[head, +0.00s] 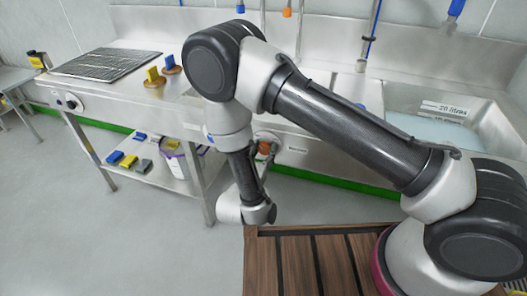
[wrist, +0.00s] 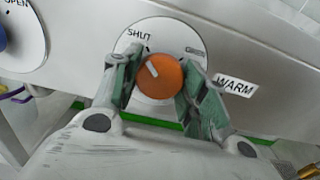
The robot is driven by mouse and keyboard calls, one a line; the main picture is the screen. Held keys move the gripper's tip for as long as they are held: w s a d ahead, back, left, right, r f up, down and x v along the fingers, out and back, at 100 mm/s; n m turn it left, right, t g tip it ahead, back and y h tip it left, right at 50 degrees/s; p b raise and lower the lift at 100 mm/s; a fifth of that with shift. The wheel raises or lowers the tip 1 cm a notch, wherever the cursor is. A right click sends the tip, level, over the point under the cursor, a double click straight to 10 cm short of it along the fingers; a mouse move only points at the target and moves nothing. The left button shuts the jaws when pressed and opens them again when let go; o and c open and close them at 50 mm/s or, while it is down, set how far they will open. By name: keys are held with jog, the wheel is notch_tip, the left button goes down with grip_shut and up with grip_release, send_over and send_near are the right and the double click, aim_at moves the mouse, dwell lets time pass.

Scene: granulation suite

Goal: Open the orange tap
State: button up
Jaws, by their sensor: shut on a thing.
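The orange tap (wrist: 165,76) is a round knob on a white dial (wrist: 185,36) on the steel front panel. Its white mark points up and left, near the word SHUT. A second word at the dial's upper right is too blurred to read. A WARM label (wrist: 236,86) is to the right of the dial. My gripper (wrist: 160,82) is shut on the knob, with a green-padded finger on each side. In the head view the orange tap (head: 264,147) shows just right of my lower arm, which partly covers the area.
A blue knob (wrist: 2,38) with an OPEN label is at the wrist view's left edge. A basin (head: 483,112) with bluish water is at the right. A lower shelf (head: 180,184) holds coloured blocks and a tub. Floor at left is clear.

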jog(key=shift+m, duration=0.4)
jog(key=m, duration=0.3)
jog(key=shift+m, duration=0.3)
jog(key=m, duration=0.4)
jog(key=shift+m, duration=0.3)
jog(key=m, duration=0.4)
jog(key=shift+m, duration=2.4)
jog(key=shift+f, duration=0.1)
jog(key=o, duration=1.1)
jog(key=shift+c, duration=0.2)
